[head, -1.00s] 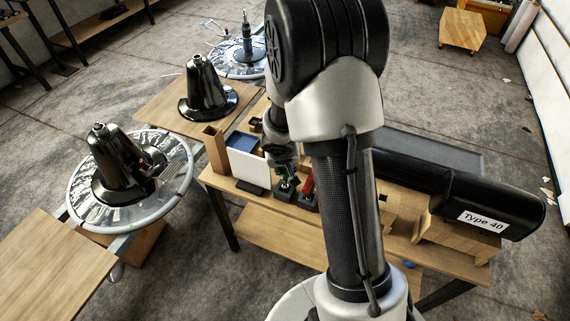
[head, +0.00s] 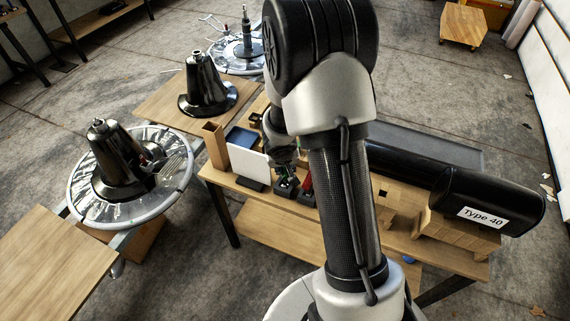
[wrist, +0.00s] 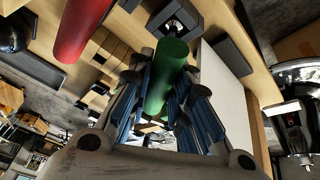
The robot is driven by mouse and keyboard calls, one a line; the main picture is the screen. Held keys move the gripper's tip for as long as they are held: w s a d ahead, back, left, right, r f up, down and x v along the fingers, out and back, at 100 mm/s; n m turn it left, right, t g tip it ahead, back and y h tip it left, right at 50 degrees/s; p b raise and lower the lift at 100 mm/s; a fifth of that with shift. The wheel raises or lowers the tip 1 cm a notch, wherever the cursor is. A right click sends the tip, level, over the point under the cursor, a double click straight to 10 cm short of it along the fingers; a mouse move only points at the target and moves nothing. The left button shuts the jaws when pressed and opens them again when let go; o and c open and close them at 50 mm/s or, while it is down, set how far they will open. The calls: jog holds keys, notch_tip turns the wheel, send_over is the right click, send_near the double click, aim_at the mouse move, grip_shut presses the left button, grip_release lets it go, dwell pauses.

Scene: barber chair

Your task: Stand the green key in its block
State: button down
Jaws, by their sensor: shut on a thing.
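The green key (wrist: 168,75) is a green cylinder between the fingers of my gripper (wrist: 168,98) in the wrist view. My gripper is shut on it. A dark block (wrist: 178,18) with an opening lies just beyond the key's far end. In the head view my gripper (head: 284,158) is above the dark block (head: 286,189), with a little green showing between them. I cannot tell whether the key's end is in the opening or just above it. My arm hides part of this area in the head view.
A red key (head: 307,183) stands right of the green one, and its red cylinder (wrist: 82,28) is close in the wrist view. A white panel (head: 249,163) stands to the left. Wooden blocks (head: 455,232) and a black "Type 40" cylinder (head: 488,200) occupy the right.

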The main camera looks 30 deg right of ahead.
jog(key=c, duration=1.4)
grip_release()
jog(key=v, duration=1.2)
